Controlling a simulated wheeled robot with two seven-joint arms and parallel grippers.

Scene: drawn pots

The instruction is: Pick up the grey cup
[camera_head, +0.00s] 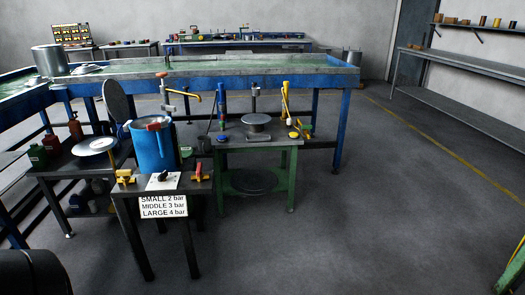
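No cup can be made out for certain as the grey one. A large grey metal pot (49,61) stands on the long bench at the far left. Small cup-like pieces (483,21) in brown, yellow and dark tones stand on the wall shelf at the upper right. Neither of my grippers shows in the head view.
A dark table (130,200) with a pressure sign (163,207) stands in front. A green press stand (258,143) is right of it. A blue-framed bench (250,68) runs behind. A grey rack (465,75) lines the right wall. The floor (380,190) at centre right is clear.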

